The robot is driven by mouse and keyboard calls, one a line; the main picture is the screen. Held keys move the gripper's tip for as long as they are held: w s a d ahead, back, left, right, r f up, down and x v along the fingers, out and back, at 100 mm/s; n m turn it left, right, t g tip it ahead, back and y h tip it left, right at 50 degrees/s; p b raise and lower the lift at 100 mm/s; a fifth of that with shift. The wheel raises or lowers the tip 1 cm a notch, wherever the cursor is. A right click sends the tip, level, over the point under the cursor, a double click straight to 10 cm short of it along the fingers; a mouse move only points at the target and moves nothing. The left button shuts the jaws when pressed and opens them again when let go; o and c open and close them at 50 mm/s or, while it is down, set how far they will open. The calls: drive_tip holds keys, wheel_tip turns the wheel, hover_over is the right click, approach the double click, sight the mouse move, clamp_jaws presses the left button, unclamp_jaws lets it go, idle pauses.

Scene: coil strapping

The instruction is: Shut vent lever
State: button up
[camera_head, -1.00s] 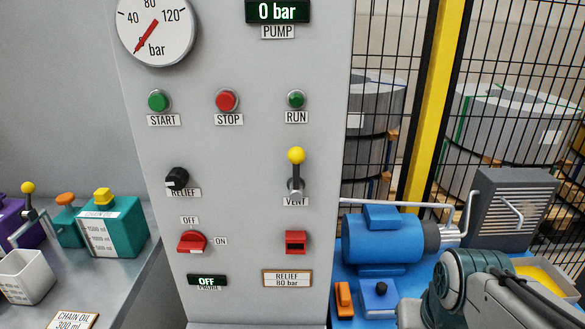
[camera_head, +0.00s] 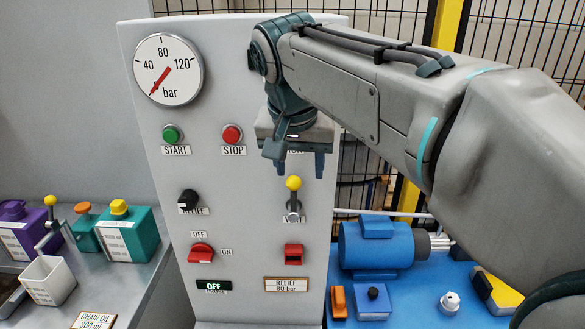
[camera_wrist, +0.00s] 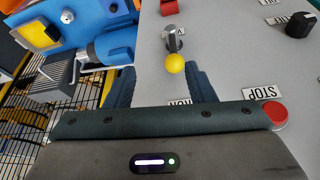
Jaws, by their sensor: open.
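The vent lever (camera_head: 293,186) is a short metal handle with a yellow ball on top, standing up above its VENT label on the grey panel. In the wrist view its yellow ball (camera_wrist: 175,64) shows between and just beyond the fingertips, with the metal pivot past it. My gripper (camera_head: 300,174) hangs in front of the panel, just above the ball, with fingers pointing down. In the wrist view my gripper (camera_wrist: 160,75) has its two dark fingers apart, with nothing held. I cannot tell whether either finger touches the lever.
The panel (camera_head: 235,100) carries a gauge (camera_head: 168,69), a green START button (camera_head: 171,134), a red STOP button (camera_head: 232,134), a black RELIEF knob (camera_head: 188,200) and red switches. My arm hides the pump display and RUN button. A blue motor (camera_head: 376,245) stands right of the panel.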

sight(293, 182)
drive_tip(key=w+f, duration=0.2)
drive_tip(key=f, duration=0.1)
drive_tip(key=w+f+p, duration=0.1)
drive_tip(key=w+f, duration=0.1)
drive_tip(key=f, duration=0.1)
drive_tip(key=w+f, duration=0.1)
drive_tip(key=f, duration=0.2)
drive_tip(key=shift+w+a+f+p, duration=0.15)
drive_tip(key=shift+w+a+p, duration=0.25)
clamp_jaws()
